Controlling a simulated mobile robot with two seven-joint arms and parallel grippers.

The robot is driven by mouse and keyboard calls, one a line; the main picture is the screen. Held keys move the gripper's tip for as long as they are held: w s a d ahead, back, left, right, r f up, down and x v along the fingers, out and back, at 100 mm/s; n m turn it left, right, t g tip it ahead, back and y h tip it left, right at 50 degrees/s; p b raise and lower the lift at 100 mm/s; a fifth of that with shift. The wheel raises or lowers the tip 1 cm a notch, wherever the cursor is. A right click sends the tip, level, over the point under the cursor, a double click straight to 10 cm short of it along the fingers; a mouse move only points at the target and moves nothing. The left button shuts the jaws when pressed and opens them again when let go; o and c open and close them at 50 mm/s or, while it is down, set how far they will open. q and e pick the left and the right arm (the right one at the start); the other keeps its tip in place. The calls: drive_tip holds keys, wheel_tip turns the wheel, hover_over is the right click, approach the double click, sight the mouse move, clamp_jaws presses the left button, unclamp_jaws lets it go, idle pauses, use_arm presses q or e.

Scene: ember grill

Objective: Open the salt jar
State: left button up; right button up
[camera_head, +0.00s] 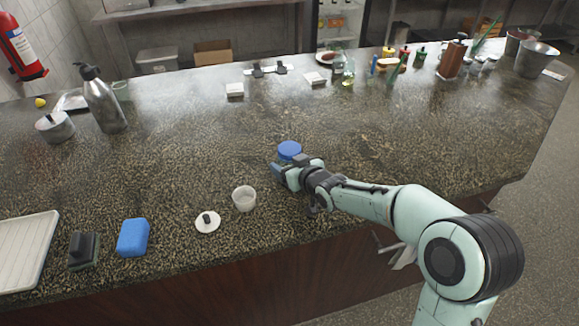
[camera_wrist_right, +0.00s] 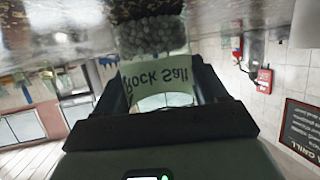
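The salt jar's round blue lid (camera_head: 289,150) shows in the head view, on top near the middle of the counter. The lid looks seated on the jar. In the right wrist view, which is upside down, the jar (camera_wrist_right: 155,38) reads "Rock Salt" and holds grey grains. My right gripper (camera_head: 281,171) is at the jar, on its near side. Its two fingers (camera_wrist_right: 158,88) flank the labelled body, one on each side. I cannot tell whether they press on it. The lid is hidden in the wrist view. My left gripper is not in view.
A small white cup (camera_head: 244,198) and a white round lid with a dark knob (camera_head: 207,220) stand left of my right gripper. A blue block (camera_head: 133,237) and a pale tray (camera_head: 24,252) lie farther left. The counter (camera_head: 200,165) behind the jar is clear.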

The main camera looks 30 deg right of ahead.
sight(287, 145)
drive_tip(key=shift+c, duration=1.1)
drive_tip(key=shift+r, duration=0.1)
drive_tip(key=shift+r, duration=0.6)
wheel_tip(287, 145, up, 5)
drive_tip(key=shift+r+p, duration=0.1)
drive_tip(key=shift+p, duration=0.55)
wheel_tip(287, 145, up, 6)
drive_tip(key=p, duration=0.3)
drive_tip(key=shift+f, duration=0.25)
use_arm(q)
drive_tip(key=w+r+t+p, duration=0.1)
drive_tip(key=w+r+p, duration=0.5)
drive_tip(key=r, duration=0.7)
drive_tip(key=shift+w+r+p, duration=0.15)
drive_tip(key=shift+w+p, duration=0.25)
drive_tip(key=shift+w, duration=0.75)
use_arm(e)
wheel_tip(287, 145, up, 8)
